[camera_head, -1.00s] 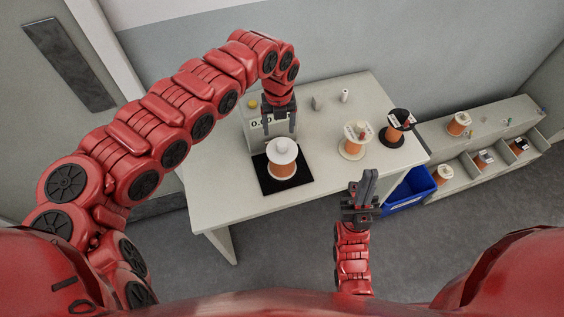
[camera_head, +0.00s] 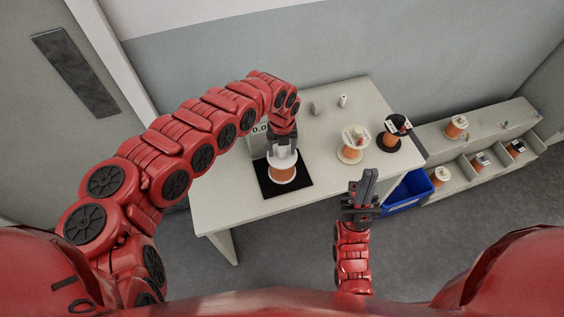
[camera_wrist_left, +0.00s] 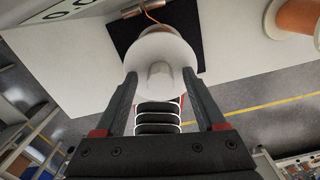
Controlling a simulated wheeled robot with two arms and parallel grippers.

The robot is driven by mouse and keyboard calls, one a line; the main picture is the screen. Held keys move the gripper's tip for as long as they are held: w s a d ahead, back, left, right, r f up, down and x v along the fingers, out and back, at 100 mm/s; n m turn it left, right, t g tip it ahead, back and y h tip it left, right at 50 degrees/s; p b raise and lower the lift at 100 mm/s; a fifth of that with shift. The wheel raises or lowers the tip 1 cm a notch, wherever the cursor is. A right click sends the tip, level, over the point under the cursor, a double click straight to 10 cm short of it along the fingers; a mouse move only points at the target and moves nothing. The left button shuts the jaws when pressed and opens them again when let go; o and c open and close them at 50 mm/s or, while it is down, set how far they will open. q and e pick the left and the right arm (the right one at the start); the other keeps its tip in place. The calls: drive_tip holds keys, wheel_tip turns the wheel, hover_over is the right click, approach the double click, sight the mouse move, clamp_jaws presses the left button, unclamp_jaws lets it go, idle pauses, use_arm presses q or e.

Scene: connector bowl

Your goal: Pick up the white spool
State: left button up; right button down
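The white spool (camera_head: 283,174), with white flanges and copper-orange winding, stands upright on the black scale plate (camera_head: 301,188). In the left wrist view its white top (camera_wrist_left: 163,52) and hub lie between my left gripper's fingers. My left gripper (camera_head: 283,150) points down over the spool's top. Its fingers (camera_wrist_left: 162,90) are spread, with a gap visible on each side of the hub. Whether the tips touch the flange is unclear. My right gripper (camera_head: 368,180) is away from the spool, in front of the table, holding nothing visible; its finger gap is hard to judge.
A cream-flanged spool (camera_head: 352,145) and a black-flanged spool (camera_head: 392,134) stand to the right on the table (camera_head: 235,205). Small items stand behind. A blue bin (camera_head: 408,191) and a shelf (camera_head: 480,138) with more spools are at the right. The scale display (camera_head: 259,135) is close behind the gripper.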

use_arm(q)
clamp_jaws()
idle(1.2)
